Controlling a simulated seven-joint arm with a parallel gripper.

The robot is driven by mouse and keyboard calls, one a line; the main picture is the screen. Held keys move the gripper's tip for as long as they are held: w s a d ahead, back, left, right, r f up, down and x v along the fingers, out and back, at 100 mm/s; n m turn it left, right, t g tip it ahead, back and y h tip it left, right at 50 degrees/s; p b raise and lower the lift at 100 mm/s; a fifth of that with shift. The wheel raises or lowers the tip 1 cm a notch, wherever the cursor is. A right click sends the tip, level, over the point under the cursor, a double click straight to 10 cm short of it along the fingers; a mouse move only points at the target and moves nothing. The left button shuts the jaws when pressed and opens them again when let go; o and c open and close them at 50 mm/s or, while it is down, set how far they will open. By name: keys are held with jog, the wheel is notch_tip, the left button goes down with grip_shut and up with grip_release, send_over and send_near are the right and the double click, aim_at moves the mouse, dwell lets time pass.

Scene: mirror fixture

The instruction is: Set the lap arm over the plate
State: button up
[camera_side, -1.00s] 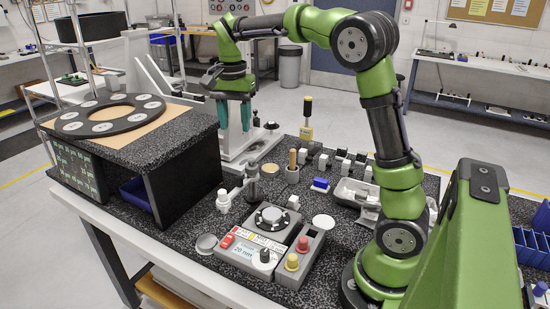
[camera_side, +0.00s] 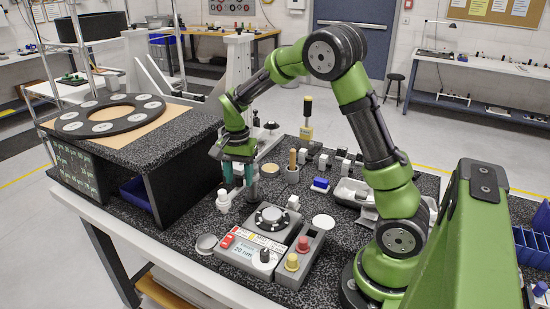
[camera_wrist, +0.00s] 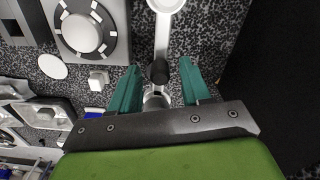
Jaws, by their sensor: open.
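The lap arm (camera_side: 223,203) is a pale arm with a white end piece, on an upright post behind and left of the plate. In the wrist view the arm (camera_wrist: 162,30) runs up the picture from a dark post top, beside the plate and not over it. The plate (camera_side: 271,215) is a round disc with a dark, white-marked rim on a grey machine; it also shows in the wrist view (camera_wrist: 82,33). My gripper (camera_side: 238,184) is open, pointing down at the post. In the wrist view its teal fingers (camera_wrist: 159,67) stand either side of the post top; contact cannot be told.
The grey machine has a control panel (camera_side: 247,251) and red and yellow knobs in front. A dark speckled shelf (camera_side: 175,142) with a ring on top stands to the left. Small blocks, a blue-and-white block (camera_side: 320,184) and a grey tray (camera_side: 352,191) lie to the right.

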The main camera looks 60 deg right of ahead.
jog(key=shift+c, duration=0.3)
grip_shut()
jog(key=shift+s+n, duration=0.15)
jog(key=shift+n, duration=0.15)
jog(key=s+n, duration=0.1)
jog(key=n, duration=0.1)
jog(key=s+d+n, duration=0.1)
jog(key=n, duration=0.1)
jog(key=s+n, duration=0.1)
jog(key=n, duration=0.1)
jog(key=shift+s+d+n, duration=0.15)
jog(key=shift+s+n, duration=0.1)
jog(key=shift+n, duration=0.15)
jog(key=shift+s+d+n, duration=0.3)
jog(key=shift+n, duration=0.5)
jog(key=shift+s+d+n, duration=0.25)
jog(key=shift+d+n, duration=0.05)
jog(key=shift+n, duration=0.5)
jog(key=shift+o, duration=0.3)
grip_release()
